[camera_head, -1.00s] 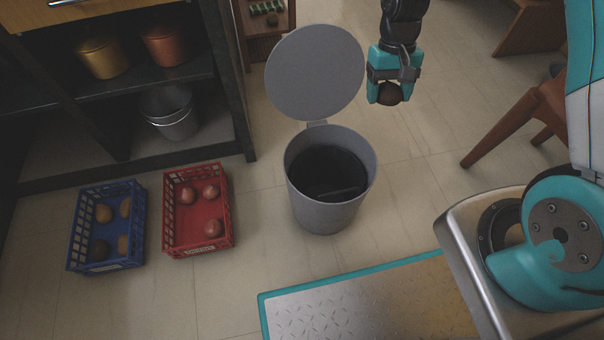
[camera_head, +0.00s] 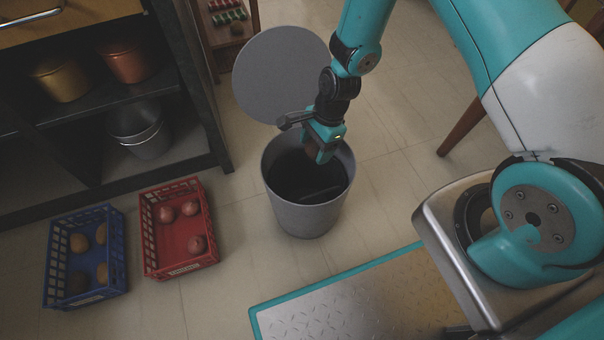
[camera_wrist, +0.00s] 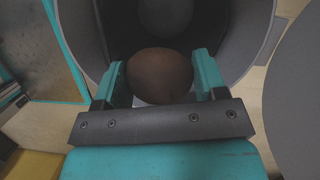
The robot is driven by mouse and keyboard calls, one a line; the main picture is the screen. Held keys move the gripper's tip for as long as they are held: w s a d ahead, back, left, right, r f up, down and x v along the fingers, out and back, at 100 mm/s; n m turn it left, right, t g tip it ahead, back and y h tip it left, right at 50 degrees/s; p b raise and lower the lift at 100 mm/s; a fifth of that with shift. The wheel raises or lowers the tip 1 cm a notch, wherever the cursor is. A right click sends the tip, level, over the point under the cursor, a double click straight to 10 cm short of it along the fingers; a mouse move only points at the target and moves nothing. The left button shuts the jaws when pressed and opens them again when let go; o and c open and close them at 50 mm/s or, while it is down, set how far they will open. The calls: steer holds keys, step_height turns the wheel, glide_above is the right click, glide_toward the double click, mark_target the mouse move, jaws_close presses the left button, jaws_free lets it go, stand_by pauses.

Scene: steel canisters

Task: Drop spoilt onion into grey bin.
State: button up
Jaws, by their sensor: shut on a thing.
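The grey bin (camera_head: 305,213) stands open on the floor, its round lid (camera_head: 280,75) raised behind it. My gripper (camera_head: 318,152) is over the bin's mouth, at its right back part. It is shut on a brown onion (camera_wrist: 160,75), which sits between the two teal fingers in the wrist view. In the head view the onion (camera_head: 311,150) is mostly hidden by the fingers. The bin's dark inside and grey rim (camera_wrist: 237,60) surround the onion in the wrist view.
A red crate (camera_head: 180,268) with reddish onions and a blue crate (camera_head: 85,299) with brown round items stand left of the bin. A dark shelf (camera_head: 120,95) with pots is behind them. A wooden leg (camera_head: 462,126) is at the right.

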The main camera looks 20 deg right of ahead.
step_height(320, 180, down, 4)
steer(key=b, duration=0.3)
steer(key=shift+f+b, duration=0.1)
steer(key=shift+b, duration=0.2)
steer(key=o, duration=1)
steer(key=shift+o, duration=0.2)
steer(key=shift+r, duration=0.2)
steer(key=s+p+v, duration=0.1)
steer(key=p+v, duration=0.7)
steer(key=v, duration=0.9)
steer(key=shift+w, duration=0.5)
steer(key=shift+a+r, duration=0.1)
steer(key=shift+r, duration=0.15)
